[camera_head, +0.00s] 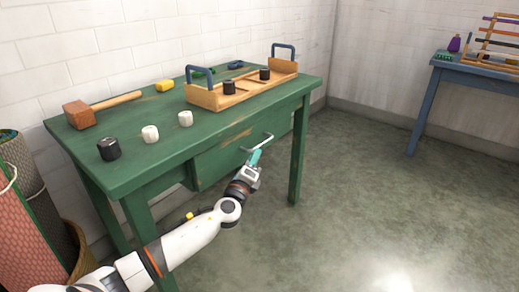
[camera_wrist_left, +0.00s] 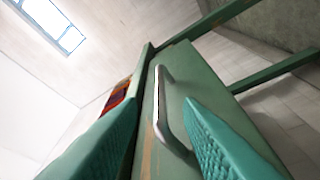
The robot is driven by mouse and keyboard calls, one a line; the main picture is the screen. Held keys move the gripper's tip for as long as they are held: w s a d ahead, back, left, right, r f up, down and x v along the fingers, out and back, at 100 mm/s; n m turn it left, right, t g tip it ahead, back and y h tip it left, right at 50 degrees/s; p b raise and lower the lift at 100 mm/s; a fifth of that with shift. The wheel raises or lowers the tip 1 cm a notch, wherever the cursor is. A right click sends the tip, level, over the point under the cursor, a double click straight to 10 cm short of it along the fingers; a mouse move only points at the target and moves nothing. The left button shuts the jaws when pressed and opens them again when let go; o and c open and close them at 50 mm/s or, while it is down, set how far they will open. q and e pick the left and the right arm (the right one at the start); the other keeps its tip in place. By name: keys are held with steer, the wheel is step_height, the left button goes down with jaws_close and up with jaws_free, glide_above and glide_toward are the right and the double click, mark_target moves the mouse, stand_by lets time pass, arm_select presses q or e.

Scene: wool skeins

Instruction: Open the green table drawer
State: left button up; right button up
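The green table (camera_head: 165,140) stands against the white brick wall, with its drawer (camera_head: 225,155) set under the top. A metal bar handle (camera_head: 262,142) sticks out from the drawer front. My left gripper (camera_head: 256,155) is at the handle, its teal fingers pointing up toward it. In the left wrist view, the handle (camera_wrist_left: 161,105) runs between the two open, ribbed fingers, with gaps visible. The drawer front (camera_wrist_left: 195,80) lies behind the handle. I cannot tell for certain whether the drawer sits flush. My right gripper is not in view.
On the tabletop are a mallet (camera_head: 80,114), a yellow block (camera_head: 165,85), a wooden tray (camera_head: 205,98) with dark cylinders, and a black (camera_head: 109,149) and two white cylinders. Rolls and a basket stand at left. A blue table (camera_head: 430,95) stands at right; floor between is clear.

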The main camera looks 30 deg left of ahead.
mark_target(260, 144)
arm_select(q)
steer(key=b+x, duration=0.1)
steer(key=x, duration=0.5)
steer(key=shift+w+a, duration=0.1)
steer(key=shift+w, duration=0.15)
jaws_close()
